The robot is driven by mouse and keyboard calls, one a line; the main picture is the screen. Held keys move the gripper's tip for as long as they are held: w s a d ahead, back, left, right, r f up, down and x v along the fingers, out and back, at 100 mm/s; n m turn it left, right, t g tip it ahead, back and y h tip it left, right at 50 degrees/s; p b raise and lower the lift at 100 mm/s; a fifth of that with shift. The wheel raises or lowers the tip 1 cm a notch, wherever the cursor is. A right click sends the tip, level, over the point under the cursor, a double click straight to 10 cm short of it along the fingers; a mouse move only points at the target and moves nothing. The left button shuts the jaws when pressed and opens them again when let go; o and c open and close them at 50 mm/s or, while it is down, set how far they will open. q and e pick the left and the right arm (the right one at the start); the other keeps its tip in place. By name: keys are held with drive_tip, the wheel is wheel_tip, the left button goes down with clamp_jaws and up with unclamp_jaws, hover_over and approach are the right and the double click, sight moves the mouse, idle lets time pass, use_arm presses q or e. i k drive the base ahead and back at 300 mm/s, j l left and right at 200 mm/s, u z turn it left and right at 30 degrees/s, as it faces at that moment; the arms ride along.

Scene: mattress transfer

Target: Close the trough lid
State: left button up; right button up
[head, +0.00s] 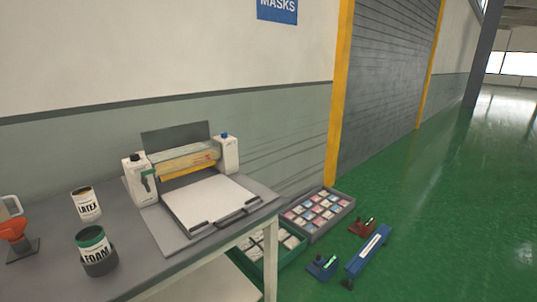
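A white roller machine (228,155) stands on the grey table, between two white end housings. A dark grey-green flat panel (172,137) stands up behind the roller, tilted back and raised; it looks like the trough lid, open. Under it lies a long pale and yellow roller or trough (185,163) with a reddish mark at its right end. I cannot tell the trough's inside from here. A white flat bed (210,200) with dark handles extends in front of the machine. Neither of my grippers is in view.
On the table (165,262) stand a LATEX can (86,204), a green-topped FOAM can (96,250) and an orange funnel on a stand (14,231). A grey crate (318,213), a green crate (270,252), blue tools (367,255) and a red tool (362,227) lie on the green floor.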

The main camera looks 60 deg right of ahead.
sight(169, 139)
drive_tip(key=z, duration=1.4)
drive_tip(key=i+l, duration=0.1)
drive_tip(key=l, duration=0.25)
drive_tip(key=i+l, duration=0.15)
drive_tip(key=l, duration=0.25)
drive_tip(key=i+l+z, duration=0.1)
drive_tip(key=l, duration=0.25)
